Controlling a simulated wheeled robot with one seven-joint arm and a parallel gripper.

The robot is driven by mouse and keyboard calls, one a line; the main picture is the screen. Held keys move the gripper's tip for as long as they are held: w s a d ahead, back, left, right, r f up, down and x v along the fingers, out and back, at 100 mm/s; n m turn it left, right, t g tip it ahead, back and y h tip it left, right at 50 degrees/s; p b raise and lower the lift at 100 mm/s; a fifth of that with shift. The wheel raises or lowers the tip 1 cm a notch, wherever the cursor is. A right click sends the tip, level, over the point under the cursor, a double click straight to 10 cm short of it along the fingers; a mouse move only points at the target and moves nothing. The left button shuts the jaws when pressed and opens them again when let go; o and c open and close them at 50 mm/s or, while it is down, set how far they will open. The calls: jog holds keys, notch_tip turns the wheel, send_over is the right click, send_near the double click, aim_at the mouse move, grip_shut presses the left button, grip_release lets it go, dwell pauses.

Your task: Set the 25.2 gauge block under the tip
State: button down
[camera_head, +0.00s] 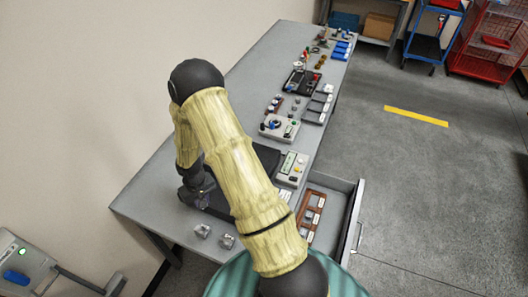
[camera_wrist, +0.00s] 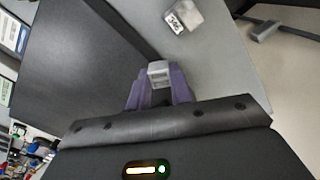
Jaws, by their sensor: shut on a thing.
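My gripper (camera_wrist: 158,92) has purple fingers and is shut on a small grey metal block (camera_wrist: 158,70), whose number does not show. The block is held beside the edge of a dark flat plate (camera_wrist: 85,60). In the head view my gripper (camera_head: 203,204) is low over the near left part of the grey bench, and the held block is not clear there. Another metal block with a white number label (camera_wrist: 185,17) rests on the bench; the number is not surely readable. The tip is not visible; my arm hides much of the dark plate in the head view.
At right, a drawer (camera_head: 344,212) stands open, holding a brown tray (camera_head: 306,240) with labelled blocks. A control box (camera_head: 292,168) and several instruments line the bench (camera_head: 150,195). The wall is close at left.

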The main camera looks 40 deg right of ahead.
jog(key=shift+w+d, duration=0.1)
jog(key=shift+w, duration=0.25)
jog(key=shift+s+d+r, duration=0.1)
jog(key=shift+s, duration=0.25)
jog(key=d, duration=0.4)
jog(key=w+d+r, duration=0.1)
jog(key=d, duration=0.3)
jog(key=w+d+b, duration=0.1)
jog(key=d, duration=0.3)
jog(key=shift+d+r, duration=0.15)
jog(key=shift+r, duration=0.25)
jog(key=s+d+r+b, duration=0.1)
jog(key=d+r, duration=0.2)
jog(key=d, duration=0.8)
jog(key=shift+s+d, duration=0.3)
jog(key=shift+d, duration=0.05)
jog(key=shift+f, duration=0.1)
jog(key=shift+f+b, duration=2.2)
jog(key=shift+f, duration=0.85)
jog(key=shift+s+f+b, duration=0.1)
jog(key=shift+f+b, duration=0.2)
jog(key=shift+f, duration=0.25)
